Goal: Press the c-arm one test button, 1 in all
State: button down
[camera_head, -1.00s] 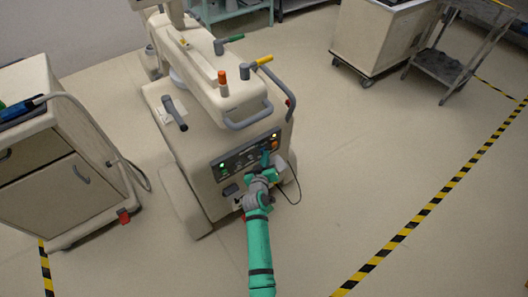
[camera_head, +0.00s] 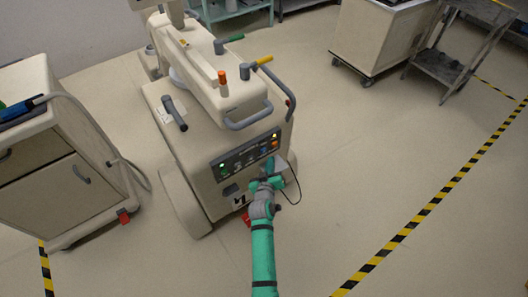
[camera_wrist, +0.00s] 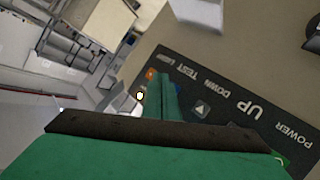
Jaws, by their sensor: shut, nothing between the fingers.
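The c-arm machine (camera_head: 195,140) is a cream wheeled unit with a dark control panel (camera_head: 232,171) on its near face. The panel has a lit green button at its left and a lit yellow lamp and orange button at its right. In the wrist view the panel (camera_wrist: 235,83) appears upside down, with the labels POWER, UP, DOWN and TEST legible. My gripper (camera_head: 270,164) is shut and empty, just in front of the panel's lower right. Its teal fingers (camera_wrist: 164,92) hide the area beside the TEST label. I cannot tell whether they touch a button.
A cream cart (camera_head: 60,190) with drawers stands at the left. Another white cart (camera_head: 375,40) and a grey metal stand (camera_head: 445,68) are at the upper right. A black cable hangs right of the panel. The floor at the right is open, crossed by yellow-black tape (camera_head: 400,236).

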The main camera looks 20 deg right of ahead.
jog(key=s, duration=0.1)
jog(key=s+d, duration=0.1)
jog(key=s, duration=0.1)
dwell(0.9)
jog(key=s+a+y, duration=0.1)
jog(key=s+a, duration=0.3)
jog(key=s, duration=0.3)
jog(key=s+a+t+y, duration=0.1)
jog(key=s+a, duration=0.4)
jog(key=s, duration=0.3)
jog(key=s+a+y, duration=0.1)
jog(key=s+a, duration=0.3)
jog(key=s, duration=0.3)
jog(key=s+a+r+y, duration=0.1)
jog(key=s+a+r, duration=0.2)
jog(key=s+r, duration=0.5)
jog(key=s+a+r+t+y, duration=0.1)
jog(key=s+a+r, duration=0.2)
jog(key=s+r, duration=0.4)
jog(key=s, duration=0.5)
jog(key=shift+s+r+m+y, duration=0.3)
jog(key=shift+r+m+y, duration=0.1)
